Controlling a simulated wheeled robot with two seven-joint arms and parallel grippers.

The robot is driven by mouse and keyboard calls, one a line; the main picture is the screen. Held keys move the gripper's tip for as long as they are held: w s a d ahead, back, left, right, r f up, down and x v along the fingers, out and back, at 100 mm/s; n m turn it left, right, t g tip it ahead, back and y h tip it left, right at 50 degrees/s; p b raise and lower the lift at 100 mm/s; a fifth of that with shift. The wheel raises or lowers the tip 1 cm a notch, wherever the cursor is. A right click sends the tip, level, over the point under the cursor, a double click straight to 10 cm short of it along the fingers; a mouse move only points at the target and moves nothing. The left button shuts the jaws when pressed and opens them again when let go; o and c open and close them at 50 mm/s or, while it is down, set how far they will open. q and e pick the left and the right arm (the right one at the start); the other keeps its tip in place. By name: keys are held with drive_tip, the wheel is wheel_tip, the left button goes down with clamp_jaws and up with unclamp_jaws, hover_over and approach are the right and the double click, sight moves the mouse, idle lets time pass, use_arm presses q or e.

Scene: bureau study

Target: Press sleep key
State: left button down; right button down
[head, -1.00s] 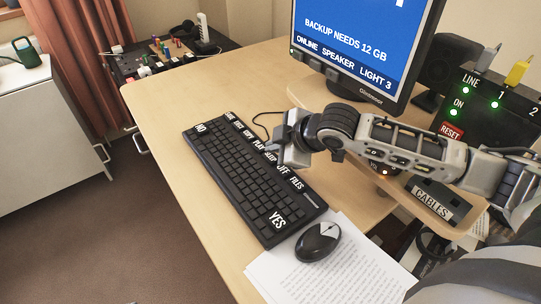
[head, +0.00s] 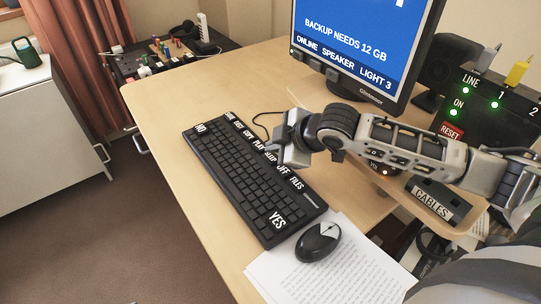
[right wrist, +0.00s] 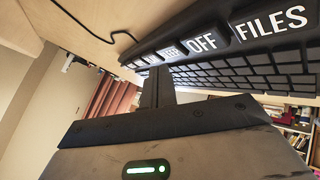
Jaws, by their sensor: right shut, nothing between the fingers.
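The black keyboard (head: 240,165) lies on the desk, with a row of white-labelled keys along its far right edge. The sleep key (head: 271,156) is in that row between PLAY and OFF (head: 283,169), partly covered by my gripper in the head view. My right gripper (head: 272,151) is shut and empty, its tips at that row beside the sleep key. In the right wrist view the shut fingers (right wrist: 158,88) point at the sleep key (right wrist: 169,52), whose label is small and blurred. I cannot tell whether they touch it. My left gripper is not in view.
A mouse (head: 318,242) and papers (head: 345,270) lie at the keyboard's near end. The monitor (head: 360,50) stands behind my right arm. A black box with a RESET button (head: 451,131) is at the right. The desk left of the keyboard is clear.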

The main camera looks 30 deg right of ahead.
sight(275, 159)
idle(0.4)
drive_tip(key=shift+f, duration=0.4)
drive_tip(key=shift+f, duration=0.55)
idle(0.5)
drive_tip(key=shift+r, duration=0.1)
drive_tip(key=shift+r+p, duration=0.85)
drive_tip(key=shift+p, duration=0.5)
wheel_tip(275, 159, up, 5)
drive_tip(key=p, duration=0.6)
drive_tip(key=shift+r, duration=0.1)
